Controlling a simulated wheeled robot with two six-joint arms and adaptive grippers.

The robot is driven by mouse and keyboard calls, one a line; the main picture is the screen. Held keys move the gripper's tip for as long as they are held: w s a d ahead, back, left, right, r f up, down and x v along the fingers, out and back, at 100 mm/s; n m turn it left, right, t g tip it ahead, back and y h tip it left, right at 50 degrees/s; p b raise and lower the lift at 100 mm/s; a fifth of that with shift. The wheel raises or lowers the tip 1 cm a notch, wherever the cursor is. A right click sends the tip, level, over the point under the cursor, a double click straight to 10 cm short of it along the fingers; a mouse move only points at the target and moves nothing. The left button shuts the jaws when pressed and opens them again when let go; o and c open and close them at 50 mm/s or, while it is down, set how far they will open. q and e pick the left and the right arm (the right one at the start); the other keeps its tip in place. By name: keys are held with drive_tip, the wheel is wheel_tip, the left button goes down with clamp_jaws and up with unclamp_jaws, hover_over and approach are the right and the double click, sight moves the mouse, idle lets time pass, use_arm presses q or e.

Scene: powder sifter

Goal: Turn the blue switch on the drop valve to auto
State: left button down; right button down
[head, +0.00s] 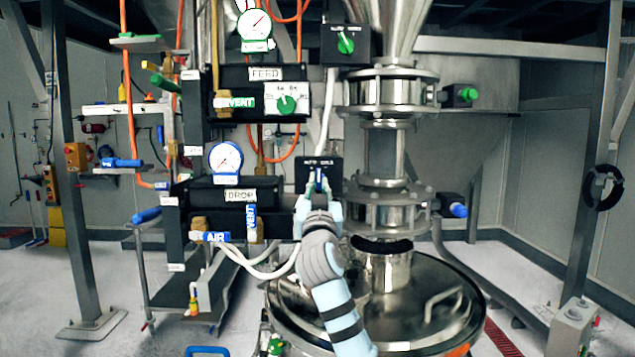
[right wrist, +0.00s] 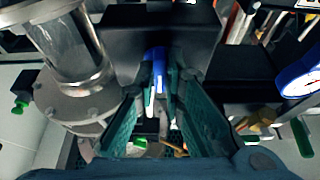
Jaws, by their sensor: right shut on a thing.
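The blue switch (head: 318,173) sits on the front of a black box (head: 304,168) beside the drop valve unit. Small white lettering is on top of the box, too small to read surely. My right gripper (head: 319,186) reaches up to the box from below and is shut on the switch. In the right wrist view the blue switch (right wrist: 158,57) stands between the two fingertips (right wrist: 159,82), with the black box (right wrist: 125,40) behind it. The fingers hide part of the switch, so its exact setting cannot be told. My left gripper is not in view.
The DROP panel (head: 215,193) with a blue-rimmed gauge (head: 225,158) is left of the box. The steel pipe column (head: 382,150) stands close on the right, above a round steel lid (head: 420,290). A green switch (head: 346,43) is higher up.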

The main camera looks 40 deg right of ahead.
drive_tip(key=n+y+p, duration=0.1)
drive_tip(key=n, duration=0.1)
drive_tip(key=n+t+y+p, duration=0.1)
drive_tip(key=n+p, duration=0.1)
drive_tip(key=n+y+p, duration=0.1)
drive_tip(key=n+p, duration=0.1)
drive_tip(key=n, duration=0.1)
drive_tip(key=shift+s+d+r, duration=0.15)
drive_tip(key=shift+r, duration=0.1)
drive_tip(key=shift+f+n+t+y+p, duration=0.15)
drive_tip(key=shift+n+t+y+p, duration=0.25)
drive_tip(key=shift+n+y+p, duration=0.45)
drive_tip(key=shift+n, duration=0.25)
drive_tip(key=c, duration=1.7)
unclamp_jaws()
drive_tip(key=shift+s, duration=0.1)
drive_tip(key=v, duration=1.2)
drive_tip(key=shift+f, duration=0.1)
